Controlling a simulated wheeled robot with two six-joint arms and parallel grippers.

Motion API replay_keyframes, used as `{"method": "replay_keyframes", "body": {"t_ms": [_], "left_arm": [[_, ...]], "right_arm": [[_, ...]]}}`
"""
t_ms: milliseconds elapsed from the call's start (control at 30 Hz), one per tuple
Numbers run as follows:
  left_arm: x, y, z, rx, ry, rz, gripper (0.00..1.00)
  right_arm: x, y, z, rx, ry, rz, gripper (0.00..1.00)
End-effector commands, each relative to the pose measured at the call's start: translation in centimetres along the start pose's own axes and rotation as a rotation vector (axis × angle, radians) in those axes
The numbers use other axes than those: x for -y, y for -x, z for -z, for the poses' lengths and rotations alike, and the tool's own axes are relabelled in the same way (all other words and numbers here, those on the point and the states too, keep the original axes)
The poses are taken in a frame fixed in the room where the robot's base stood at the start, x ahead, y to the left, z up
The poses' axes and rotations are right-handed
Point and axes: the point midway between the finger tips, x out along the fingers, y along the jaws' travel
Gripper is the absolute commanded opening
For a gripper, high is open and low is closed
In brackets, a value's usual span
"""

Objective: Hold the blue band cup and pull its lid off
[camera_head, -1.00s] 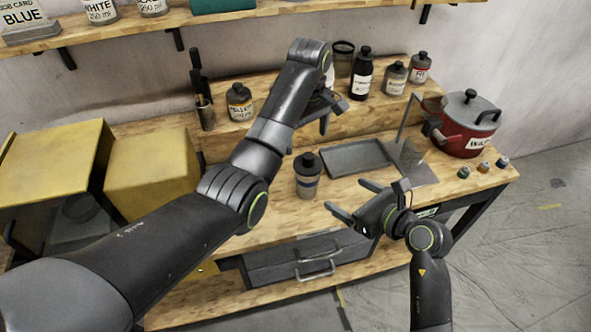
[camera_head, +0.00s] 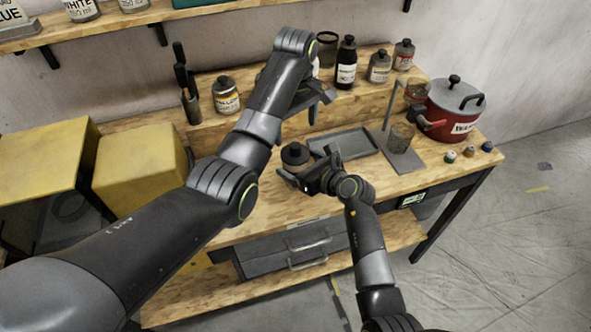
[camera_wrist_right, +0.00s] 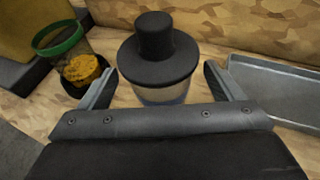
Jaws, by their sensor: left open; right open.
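The cup (camera_head: 295,166) stands upright on the bench with its black knobbed lid (camera_head: 295,152) on. In the right wrist view the lid (camera_wrist_right: 160,62) covers most of the cup, and a bluish band (camera_wrist_right: 166,99) shows low on its clear wall. My right gripper (camera_head: 308,168) is open at the cup's near side; its fingers (camera_wrist_right: 159,85) stand on either side of the cup, with no clear contact. My left gripper (camera_head: 316,101) is open, above and behind the cup, with its fingers partly hidden by its own wrist.
A grey tray (camera_head: 345,143) lies just right of the cup. A metal stand (camera_head: 400,157) and a red pot (camera_head: 450,112) are farther right. In the right wrist view a green-rimmed cup (camera_wrist_right: 60,40) stands at upper left. Bottles (camera_head: 345,65) line the raised shelf behind.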

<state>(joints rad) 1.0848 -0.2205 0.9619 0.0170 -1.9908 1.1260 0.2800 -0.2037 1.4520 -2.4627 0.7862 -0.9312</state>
Motion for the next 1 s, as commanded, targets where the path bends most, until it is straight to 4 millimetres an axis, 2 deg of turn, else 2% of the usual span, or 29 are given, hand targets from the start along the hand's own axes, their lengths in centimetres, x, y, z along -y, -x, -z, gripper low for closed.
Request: {"method": "replay_keyframes", "body": {"t_ms": [200, 600, 1000], "left_arm": [[0.0, 0.0, 0.0, 0.0, 0.0, 0.0, 0.86], [0.0, 0.0, 0.0, 0.0, 0.0, 0.0, 0.86], [0.0, 0.0, 0.0, 0.0, 0.0, 0.0, 0.86]], "right_arm": [[0.0, -1.7, 0.0, 0.0, 0.001, 0.0, 0.87], [0.0, -2.1, 0.0, 0.0, 0.0, 0.001, 0.87], [0.0, -2.1, 0.0, 0.0, 0.0, 0.001, 0.35]]}}
